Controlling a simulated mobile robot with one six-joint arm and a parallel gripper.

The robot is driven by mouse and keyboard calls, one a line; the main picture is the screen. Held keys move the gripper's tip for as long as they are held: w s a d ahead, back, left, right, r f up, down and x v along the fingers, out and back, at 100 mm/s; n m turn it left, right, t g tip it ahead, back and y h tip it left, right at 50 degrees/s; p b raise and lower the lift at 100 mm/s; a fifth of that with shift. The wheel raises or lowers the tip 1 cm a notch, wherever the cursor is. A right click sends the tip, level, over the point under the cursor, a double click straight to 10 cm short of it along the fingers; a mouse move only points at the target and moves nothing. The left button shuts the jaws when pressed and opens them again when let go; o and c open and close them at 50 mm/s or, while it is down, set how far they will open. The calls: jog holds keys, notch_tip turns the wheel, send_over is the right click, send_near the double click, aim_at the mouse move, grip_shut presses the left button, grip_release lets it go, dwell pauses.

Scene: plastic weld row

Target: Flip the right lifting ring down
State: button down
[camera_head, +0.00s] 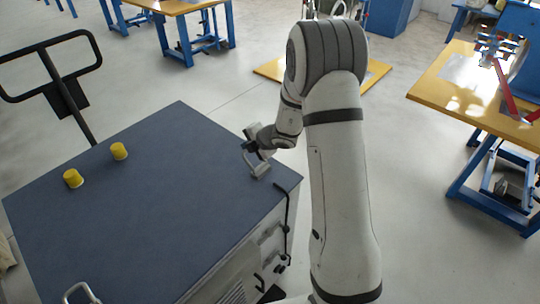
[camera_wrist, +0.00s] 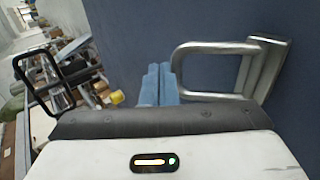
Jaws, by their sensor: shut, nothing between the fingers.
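The right lifting ring (camera_head: 257,167) is a silver metal loop near the right corner of the cabinet's dark blue top (camera_head: 130,215). It looks raised off the top; its exact angle is hard to tell. In the wrist view the ring (camera_wrist: 215,47) reaches left from its hinge plate (camera_wrist: 268,65). My gripper (camera_head: 249,146) is right at the ring in the head view, partly hiding it. In the wrist view my gripper's blue fingers (camera_wrist: 158,72) are shut and empty, just left of the loop's rounded end, close to it; contact cannot be told.
Another metal ring (camera_head: 80,293) stands at the near left edge of the top. Two yellow caps (camera_head: 73,178) (camera_head: 119,151) sit at the left. A black handle frame (camera_head: 60,75) rises beyond them. A yellow-topped table (camera_head: 475,90) is at the right. The middle of the top is clear.

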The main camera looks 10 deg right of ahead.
jog(key=shift+f+b+x, duration=0.2)
jog(key=shift+b+x, duration=0.4)
jog(key=shift+x, duration=1)
jog(key=shift+s, duration=0.1)
dwell(0.4)
notch_tip(320, 180, up, 14)
jog(key=s+d+p, duration=0.1)
jog(key=p, duration=0.3)
jog(key=shift+s+d+p, duration=0.2)
jog(key=shift+s+p, duration=0.15)
jog(key=shift+p, duration=0.05)
jog(key=shift+f, duration=0.15)
